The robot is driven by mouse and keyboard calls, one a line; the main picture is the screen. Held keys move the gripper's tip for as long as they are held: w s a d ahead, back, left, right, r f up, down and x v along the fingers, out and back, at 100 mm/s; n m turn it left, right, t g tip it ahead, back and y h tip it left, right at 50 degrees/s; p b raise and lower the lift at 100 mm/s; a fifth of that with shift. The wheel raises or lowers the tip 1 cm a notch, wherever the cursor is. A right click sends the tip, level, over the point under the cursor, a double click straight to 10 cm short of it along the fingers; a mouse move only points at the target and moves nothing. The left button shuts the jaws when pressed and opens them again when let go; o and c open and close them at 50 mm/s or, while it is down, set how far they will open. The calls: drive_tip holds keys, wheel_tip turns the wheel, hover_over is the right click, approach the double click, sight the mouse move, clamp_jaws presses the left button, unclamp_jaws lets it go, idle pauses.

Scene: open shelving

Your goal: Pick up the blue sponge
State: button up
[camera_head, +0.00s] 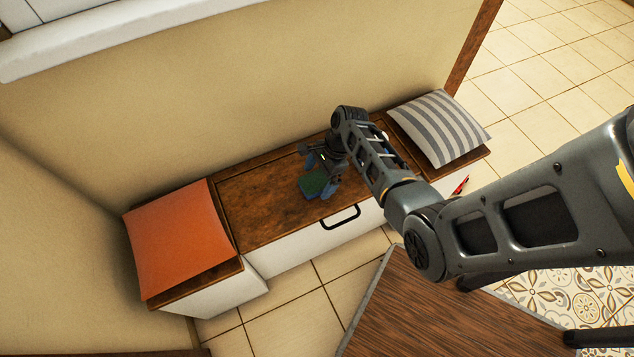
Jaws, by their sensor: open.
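The sponge (311,186) lies on the brown wooden top of a low bench; its upper face looks dark green and a blue edge shows. My gripper (322,172) is at the sponge, pointing down, with its fingers open. One finger shows at the sponge's far side and one at its right side. I cannot tell whether the fingers touch it. My arm comes in from the right and hides part of the bench top behind the gripper.
The bench (255,205) stands against a beige wall. An orange cushion (180,240) lies at its left end, a grey striped cushion (440,128) at its right end. A drawer handle (341,218) is on the front. A wooden table (430,315) stands in the foreground. The bench top left of the sponge is clear.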

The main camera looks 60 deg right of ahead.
drive_tip(key=shift+f, duration=0.2)
idle(0.7)
drive_tip(key=shift+c, duration=0.4)
drive_tip(key=c, duration=1)
